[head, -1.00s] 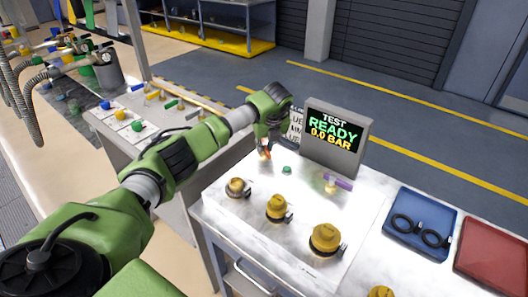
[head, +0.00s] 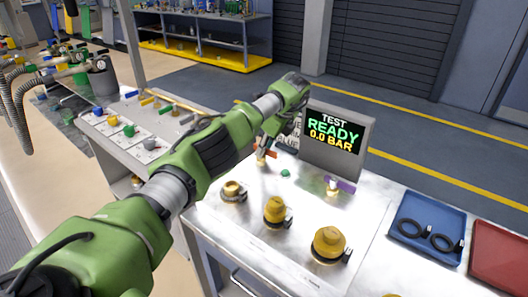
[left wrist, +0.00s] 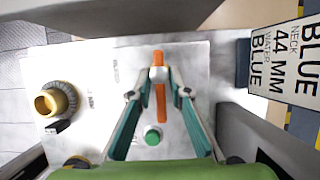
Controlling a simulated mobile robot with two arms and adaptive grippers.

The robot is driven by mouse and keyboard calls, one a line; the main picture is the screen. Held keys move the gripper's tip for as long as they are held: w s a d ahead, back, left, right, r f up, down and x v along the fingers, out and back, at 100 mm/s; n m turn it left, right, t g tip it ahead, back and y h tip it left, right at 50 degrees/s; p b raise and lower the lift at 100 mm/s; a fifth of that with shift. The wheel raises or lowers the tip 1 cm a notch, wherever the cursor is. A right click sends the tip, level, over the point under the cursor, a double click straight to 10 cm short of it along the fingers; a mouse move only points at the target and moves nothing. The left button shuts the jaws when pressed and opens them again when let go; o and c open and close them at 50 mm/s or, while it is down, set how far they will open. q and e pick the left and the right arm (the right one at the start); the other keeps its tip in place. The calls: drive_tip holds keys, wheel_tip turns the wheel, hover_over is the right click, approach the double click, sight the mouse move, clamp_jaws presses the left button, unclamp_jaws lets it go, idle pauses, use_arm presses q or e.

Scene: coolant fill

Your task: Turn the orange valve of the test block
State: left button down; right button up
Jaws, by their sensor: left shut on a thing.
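The orange valve (left wrist: 161,102) shows in the left wrist view as a long straight handle with a pale hub, running up and down the picture. In the head view its orange handle (head: 271,153) is partly hidden by my gripper, left of the display. My left gripper (left wrist: 158,96) is shut on the orange valve, one teal-padded finger on each side of the handle. The test block's display (head: 336,130) reads TEST READY 0.0 BAR. A green button (left wrist: 152,137) sits near the valve. My right gripper is not in view.
Several yellow-brass fittings (head: 274,210) stand along the block's front. A purple-handled valve (head: 341,186) is below the display. A blue tray (head: 426,229) with black rings and a red tray (head: 500,258) lie to the right. A label board (left wrist: 285,62) stands close beside the gripper.

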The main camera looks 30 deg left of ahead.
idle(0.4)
use_arm(q)
drive_tip(key=c, duration=1.9)
unclamp_jaws()
drive_tip(key=v, duration=1.2)
drive_tip(key=shift+w, duration=0.1)
